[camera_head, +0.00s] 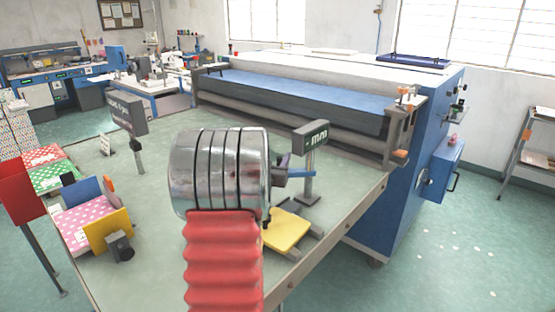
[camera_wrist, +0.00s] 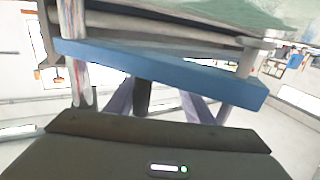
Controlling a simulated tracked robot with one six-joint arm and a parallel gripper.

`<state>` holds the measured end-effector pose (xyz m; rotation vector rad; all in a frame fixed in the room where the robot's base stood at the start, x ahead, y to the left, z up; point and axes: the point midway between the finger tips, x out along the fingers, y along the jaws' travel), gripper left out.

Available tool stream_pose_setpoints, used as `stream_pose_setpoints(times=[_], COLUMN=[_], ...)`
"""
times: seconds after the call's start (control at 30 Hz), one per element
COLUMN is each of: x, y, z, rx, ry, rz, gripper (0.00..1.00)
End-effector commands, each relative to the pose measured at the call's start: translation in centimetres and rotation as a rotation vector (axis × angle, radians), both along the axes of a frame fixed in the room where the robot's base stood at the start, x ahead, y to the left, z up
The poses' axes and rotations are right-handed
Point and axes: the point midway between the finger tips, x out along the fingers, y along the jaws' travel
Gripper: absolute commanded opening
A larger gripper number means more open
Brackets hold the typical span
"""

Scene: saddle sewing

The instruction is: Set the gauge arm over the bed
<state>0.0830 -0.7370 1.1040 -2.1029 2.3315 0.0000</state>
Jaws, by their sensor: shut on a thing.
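The gauge (camera_head: 310,132), a dark box with an "mm" display, stands on a post on the bench, right of centre in the head view. Its blue gauge arm (camera_head: 303,174) sticks out from the post toward my gripper. In the wrist view the blue arm (camera_wrist: 165,75) spans the picture, slightly tilted. My gripper (camera_wrist: 150,98) has a finger on each side of a dark grip below the blue arm and is shut on it. In the head view my arm mostly hides the gripper. A yellow plate (camera_head: 286,231), possibly the bed, lies on a grey base below and in front of the post.
A large blue-and-white roller machine (camera_head: 290,92) stands behind the bench (camera_head: 175,150). Another display post (camera_head: 127,112) stands at the left. Patterned cloth stacks (camera_head: 90,215) lie at the bench's left edge. Open floor lies to the right.

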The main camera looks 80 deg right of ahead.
Motion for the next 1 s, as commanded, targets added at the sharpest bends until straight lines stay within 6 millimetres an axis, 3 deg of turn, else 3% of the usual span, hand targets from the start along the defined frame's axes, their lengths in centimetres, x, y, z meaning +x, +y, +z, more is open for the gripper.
stream_pose_setpoints(times=[0.37, 0.8, 1.0], x=[0.6, 0.2, 0.1], y=[0.0, 0.0, 0.0], z=[0.9, 7.8, 9.7], rx=[-0.002, -0.008, -0.004], ry=[0.002, 0.0, 0.0], rz=[0.009, 0.004, 0.0], gripper=[0.34, 0.34, 0.34])
